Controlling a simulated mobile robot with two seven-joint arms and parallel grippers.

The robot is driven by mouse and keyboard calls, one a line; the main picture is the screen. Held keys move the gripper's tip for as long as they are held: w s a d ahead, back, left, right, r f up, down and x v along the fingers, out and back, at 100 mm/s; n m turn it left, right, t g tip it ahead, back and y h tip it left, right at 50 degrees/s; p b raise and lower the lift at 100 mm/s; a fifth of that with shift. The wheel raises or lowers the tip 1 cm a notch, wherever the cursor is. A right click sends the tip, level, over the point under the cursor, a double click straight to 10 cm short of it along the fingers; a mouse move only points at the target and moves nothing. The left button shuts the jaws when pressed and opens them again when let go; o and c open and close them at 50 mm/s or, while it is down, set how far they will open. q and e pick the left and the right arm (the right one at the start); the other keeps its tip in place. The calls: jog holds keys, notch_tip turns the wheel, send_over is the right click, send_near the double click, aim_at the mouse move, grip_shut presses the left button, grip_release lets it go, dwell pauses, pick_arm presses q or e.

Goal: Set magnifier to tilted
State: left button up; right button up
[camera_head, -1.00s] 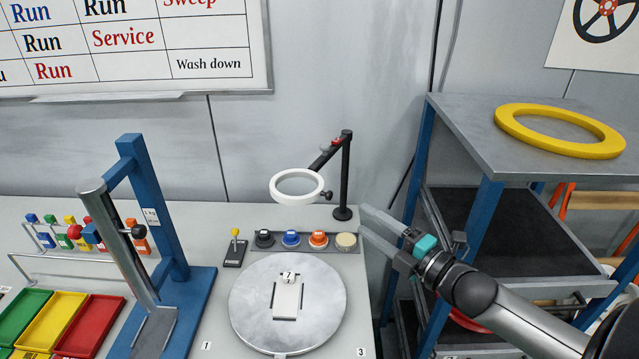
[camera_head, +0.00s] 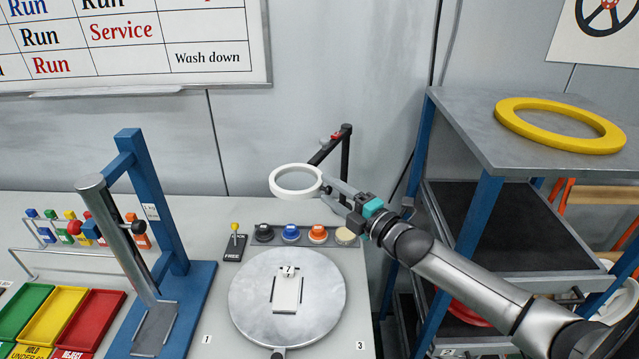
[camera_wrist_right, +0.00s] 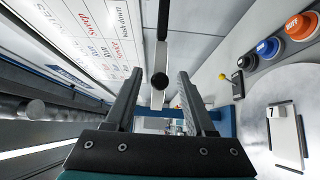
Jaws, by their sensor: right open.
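The magnifier is a white ring (camera_head: 296,181) on a dark jointed arm and post (camera_head: 345,160) at the back right of the bench. In the head view the ring looks like a flattened oval. My right gripper (camera_head: 329,189) is at the ring's right side, open, its fingers near the side knob. In the right wrist view the open fingers (camera_wrist_right: 159,76) have the round black knob (camera_wrist_right: 160,81) between them, with the ring edge-on behind it. I cannot tell whether either finger touches the knob. My left gripper is not in view.
Below the ring are a round metal plate (camera_head: 250,309), a row of coloured knobs (camera_head: 291,233) and a yellow-tipped lever (camera_head: 235,238). A blue-framed press (camera_head: 165,205) stands left. A shelf unit (camera_head: 450,120) with a yellow ring (camera_head: 560,125) stands right, close to my right arm.

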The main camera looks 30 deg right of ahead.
aim_at(302, 182)
jog(key=shift+w+a, duration=0.2)
jog(key=shift+w, duration=0.8)
jog(key=shift+w+a, duration=0.2)
jog(key=shift+w, duration=0.8)
jog(key=shift+c, duration=0.4)
grip_shut()
